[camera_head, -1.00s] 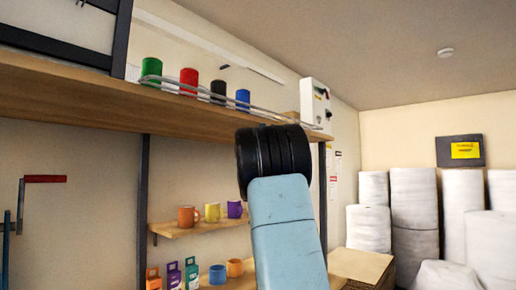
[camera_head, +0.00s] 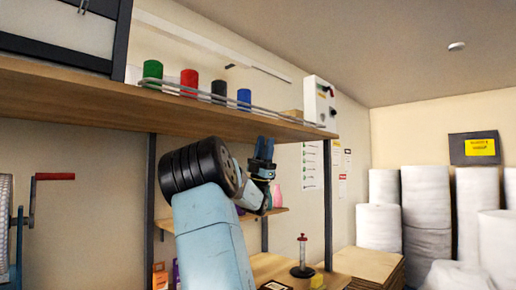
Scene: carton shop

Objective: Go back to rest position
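A narrow gap shows between the fingers, and I see nothing held there. The gripper is small in the view.
The top shelf (camera_head: 100,97) carries green, red, black and blue cups behind a wire rail. A lower shelf (camera_head: 275,213) is partly hidden by my arm. A red-handled tool (camera_head: 302,262) stands on the bench. White rolls (camera_head: 430,205) stand at right.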

